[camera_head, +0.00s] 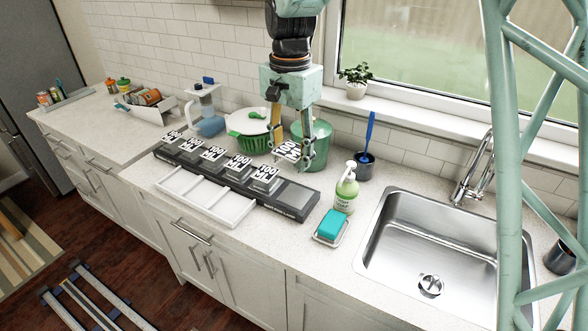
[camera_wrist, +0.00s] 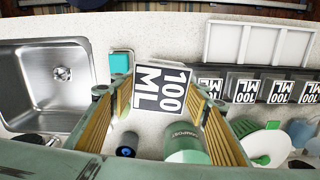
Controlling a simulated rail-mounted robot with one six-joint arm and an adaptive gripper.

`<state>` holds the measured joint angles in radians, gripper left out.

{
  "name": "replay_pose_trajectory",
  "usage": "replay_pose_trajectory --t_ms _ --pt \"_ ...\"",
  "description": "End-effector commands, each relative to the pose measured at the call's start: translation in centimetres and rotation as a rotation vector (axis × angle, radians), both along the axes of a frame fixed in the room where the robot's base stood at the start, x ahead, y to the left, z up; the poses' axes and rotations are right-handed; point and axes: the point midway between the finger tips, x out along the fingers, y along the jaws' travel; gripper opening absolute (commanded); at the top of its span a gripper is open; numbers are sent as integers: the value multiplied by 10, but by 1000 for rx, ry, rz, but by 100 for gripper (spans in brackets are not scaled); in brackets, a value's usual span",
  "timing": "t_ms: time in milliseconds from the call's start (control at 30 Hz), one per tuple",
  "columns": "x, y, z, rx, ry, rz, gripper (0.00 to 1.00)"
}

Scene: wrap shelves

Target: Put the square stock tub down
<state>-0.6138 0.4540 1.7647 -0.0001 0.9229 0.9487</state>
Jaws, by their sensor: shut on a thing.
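Several like tubs (camera_head: 237,167) stand in a row along the rack. The rack's right end is bare. The tub's underside is hidden.
A white divided tray (camera_head: 205,198) lies in front of the rack. A green compost bin (camera_head: 322,145) stands close behind my gripper. A soap bottle (camera_head: 345,188), a teal sponge (camera_head: 333,223) and the sink (camera_head: 440,245) are to the right. A green colander (camera_head: 250,143) is left.

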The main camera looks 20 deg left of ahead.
Motion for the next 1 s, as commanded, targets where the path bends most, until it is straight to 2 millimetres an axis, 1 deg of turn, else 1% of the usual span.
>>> replay_pose_trajectory --t_ms 267,700,800,1000 --pt "6 9 32 1 -3 278 32" --pt "8 17 86 0 -2 721 32" --pt "8 19 98 0 -3 816 32" --pt "6 20 117 0 -2 961 32"
